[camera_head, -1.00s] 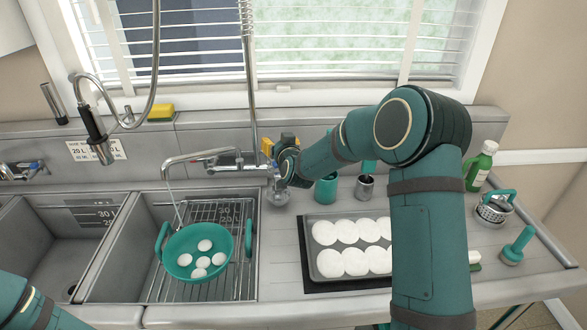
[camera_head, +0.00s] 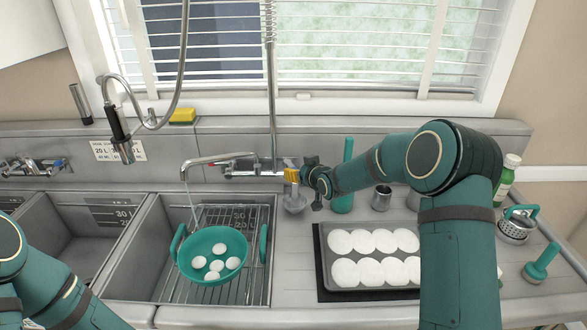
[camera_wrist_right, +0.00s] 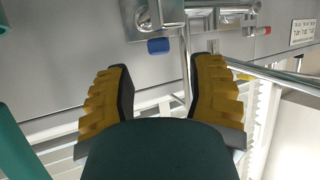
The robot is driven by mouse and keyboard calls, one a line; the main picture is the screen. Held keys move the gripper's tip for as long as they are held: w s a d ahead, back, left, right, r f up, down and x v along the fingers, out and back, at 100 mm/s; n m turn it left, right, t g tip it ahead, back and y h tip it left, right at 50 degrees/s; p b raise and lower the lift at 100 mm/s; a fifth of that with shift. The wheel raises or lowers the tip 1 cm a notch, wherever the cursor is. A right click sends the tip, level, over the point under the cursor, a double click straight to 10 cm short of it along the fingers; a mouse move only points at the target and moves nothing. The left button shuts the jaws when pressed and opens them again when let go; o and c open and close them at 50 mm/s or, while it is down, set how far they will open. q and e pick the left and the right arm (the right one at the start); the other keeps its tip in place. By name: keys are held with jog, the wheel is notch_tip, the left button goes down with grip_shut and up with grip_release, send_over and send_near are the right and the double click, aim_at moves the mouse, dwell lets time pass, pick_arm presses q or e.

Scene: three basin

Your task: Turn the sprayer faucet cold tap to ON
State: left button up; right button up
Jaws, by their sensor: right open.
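The sprayer faucet (camera_head: 245,172) is mounted on the back wall above the right basin, with a tall hose pipe rising from it. A thin stream runs from its spout (camera_head: 215,159). My right gripper (camera_head: 289,174) is at the faucet's right end, its yellow fingers open. In the right wrist view, the blue-capped cold tap (camera_wrist_right: 158,46) lies just beyond and between the open fingers (camera_wrist_right: 160,72). I cannot tell whether they touch it.
A teal colander (camera_head: 213,253) with several white round pieces sits over the right basin. A tray (camera_head: 340,288) of white rounds lies on the counter right. A teal cup (camera_head: 342,202) and metal cup (camera_head: 381,197) stand near my right forearm. A yellow sponge (camera_head: 182,115) sits on the ledge.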

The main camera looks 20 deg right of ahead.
aim_at(290, 167)
jog(key=shift+x, duration=2.75)
jog(key=shift+s, duration=0.1)
grip_shut()
